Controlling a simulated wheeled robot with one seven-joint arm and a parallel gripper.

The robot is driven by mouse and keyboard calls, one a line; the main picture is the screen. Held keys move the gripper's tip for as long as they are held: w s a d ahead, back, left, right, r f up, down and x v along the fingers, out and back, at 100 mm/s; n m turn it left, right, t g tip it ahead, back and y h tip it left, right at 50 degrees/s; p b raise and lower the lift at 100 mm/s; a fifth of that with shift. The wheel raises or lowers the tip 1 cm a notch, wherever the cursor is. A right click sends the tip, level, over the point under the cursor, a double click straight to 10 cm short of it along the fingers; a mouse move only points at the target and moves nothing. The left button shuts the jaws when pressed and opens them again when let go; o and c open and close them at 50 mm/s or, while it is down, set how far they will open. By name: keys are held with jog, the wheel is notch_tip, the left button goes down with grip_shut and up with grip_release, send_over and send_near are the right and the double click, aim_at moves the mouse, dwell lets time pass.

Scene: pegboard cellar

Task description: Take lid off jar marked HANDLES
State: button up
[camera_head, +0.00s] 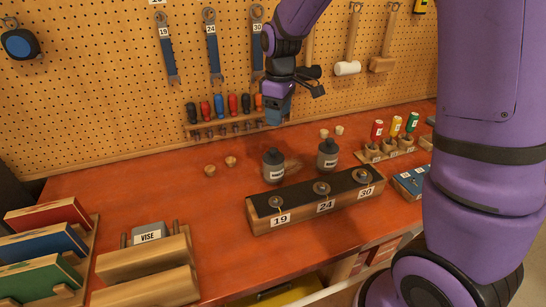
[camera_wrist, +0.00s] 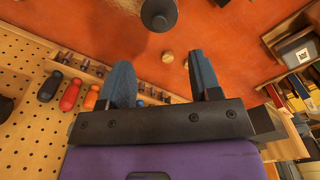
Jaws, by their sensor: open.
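Two dark grey jars with dark lids and pale labels stand on the red bench: a left jar (camera_head: 273,168) and a right jar (camera_head: 328,155). The label writing is too small to read, so I cannot tell which is marked HANDLES. Both jars look closed. My gripper (camera_head: 277,112) hangs above and behind the left jar, in front of the pegboard, touching neither jar. In the wrist view, its two blue fingers (camera_wrist: 160,68) are spread apart with nothing between them. One dark jar (camera_wrist: 158,12) shows at the top edge there, partly cut off.
A wooden block numbered 19, 24 and 30 (camera_head: 262,223) stands in front of the jars. Small wooden knobs (camera_head: 230,161) lie left of them. A screwdriver rack (camera_head: 240,126) is behind. A VISE block (camera_head: 150,246) is front left. The bench at left centre is clear.

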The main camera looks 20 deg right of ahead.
aim_at(274, 149)
jog(key=shift+n, duration=0.4)
jog(key=f, duration=0.4)
jog(key=w+f, duration=0.1)
jog(key=f, duration=0.8)
jog(key=shift+w+a, duration=0.25)
jog(key=shift+a, duration=0.15)
jog(key=c, duration=1)
